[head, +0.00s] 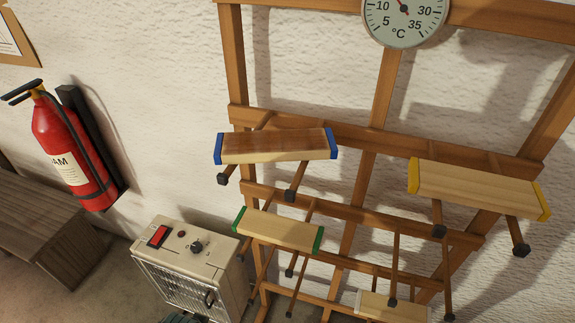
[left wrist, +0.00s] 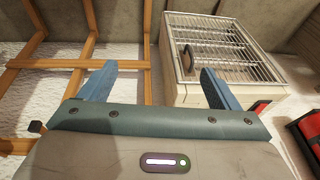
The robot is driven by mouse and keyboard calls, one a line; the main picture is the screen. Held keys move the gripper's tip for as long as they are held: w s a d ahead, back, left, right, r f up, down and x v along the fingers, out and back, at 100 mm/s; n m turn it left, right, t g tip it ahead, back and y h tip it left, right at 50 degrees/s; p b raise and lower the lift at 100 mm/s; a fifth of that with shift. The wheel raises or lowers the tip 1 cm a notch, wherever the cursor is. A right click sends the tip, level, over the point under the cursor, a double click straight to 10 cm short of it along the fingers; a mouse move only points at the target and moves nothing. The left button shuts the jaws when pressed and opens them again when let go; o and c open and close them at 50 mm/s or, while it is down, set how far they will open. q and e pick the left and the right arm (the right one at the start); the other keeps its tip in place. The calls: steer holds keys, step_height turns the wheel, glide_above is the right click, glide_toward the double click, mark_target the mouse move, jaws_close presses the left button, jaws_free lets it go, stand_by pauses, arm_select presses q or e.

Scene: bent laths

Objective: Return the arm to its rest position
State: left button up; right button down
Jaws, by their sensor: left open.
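My left gripper (left wrist: 157,82) is open in the left wrist view. Its two blue fingers stand wide apart with nothing between them. In the head view only a small teal piece shows at the bottom edge by the heater, perhaps part of my left gripper. My right gripper is not in view. On the wooden rack (head: 377,95) lie a lath with blue ends (head: 275,147), one with yellow ends (head: 480,189), one with green ends (head: 278,230) and a pale-ended one (head: 392,308), partly cut off below.
A cream heater (head: 190,262) with a red switch stands left of the rack; its wire grille shows in the left wrist view (left wrist: 222,50). A red fire extinguisher (head: 72,150) hangs on the wall above a wooden bench (head: 40,215). A round thermometer (head: 403,15) is on the rack's top.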

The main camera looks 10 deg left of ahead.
arm_select(q)
steer(key=s+a+f, duration=0.1)
steer(key=s+f, duration=0.1)
steer(key=f, duration=0.9)
steer(key=s+a+f, duration=0.1)
steer(key=s+f, duration=0.2)
steer(key=f, duration=0.8)
steer(key=s+f+g, duration=0.1)
steer(key=s+f, duration=1.3)
steer(key=s, duration=0.1)
steer(key=shift+s+a+f+g, duration=0.25)
steer(key=shift+a+f+g, duration=0.05)
steer(key=shift+a+g, duration=0.1)
